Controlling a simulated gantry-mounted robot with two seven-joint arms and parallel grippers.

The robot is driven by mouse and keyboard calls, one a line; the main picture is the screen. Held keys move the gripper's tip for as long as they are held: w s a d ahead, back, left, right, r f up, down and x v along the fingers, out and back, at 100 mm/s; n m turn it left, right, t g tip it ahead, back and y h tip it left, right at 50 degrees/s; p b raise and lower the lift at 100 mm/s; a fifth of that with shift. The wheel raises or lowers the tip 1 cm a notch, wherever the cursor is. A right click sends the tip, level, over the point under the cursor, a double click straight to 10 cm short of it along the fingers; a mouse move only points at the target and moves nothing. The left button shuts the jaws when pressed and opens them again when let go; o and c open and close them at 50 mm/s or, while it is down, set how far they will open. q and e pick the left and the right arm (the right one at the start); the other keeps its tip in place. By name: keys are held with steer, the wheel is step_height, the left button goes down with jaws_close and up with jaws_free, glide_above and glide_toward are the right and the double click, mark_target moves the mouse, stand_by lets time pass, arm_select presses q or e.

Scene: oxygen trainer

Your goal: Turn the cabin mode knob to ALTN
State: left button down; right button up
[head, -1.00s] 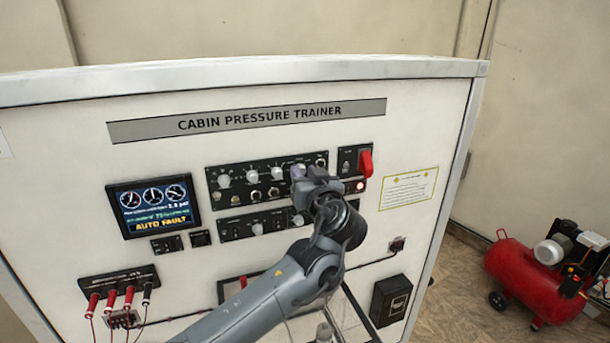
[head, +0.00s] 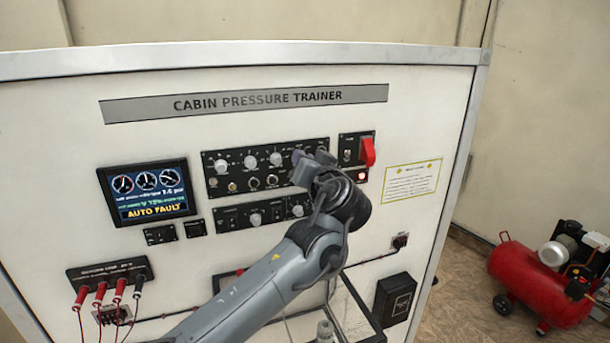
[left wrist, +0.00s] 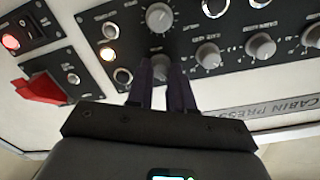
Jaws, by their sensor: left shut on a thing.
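My left gripper (left wrist: 166,78) is shut on a knob in the upper row of the upper black panel (head: 212,196). Its two dark fingers sit side by side at the panel in the left wrist view and hide most of that knob, so its pointer and label cannot be read. In the head view the left gripper (head: 302,160) covers the right part of the panel. The display (head: 150,192) shows round gauges and AUTO FAULT in yellow. My right gripper is not in view.
Neighbouring grey knobs (left wrist: 208,56) stand close beside the fingers. A red switch guard (head: 367,151) and a lit red lamp (head: 361,176) are to the right. A lower panel (head: 228,219) lies below. Red and black plugs (head: 100,292) hang lower left. A red compressor (head: 535,283) stands right.

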arm_select(q)
steer(key=shift+m+b, duration=1.95)
steer(key=shift+m, duration=0.95)
steer(key=c, duration=1)
jaws_free()
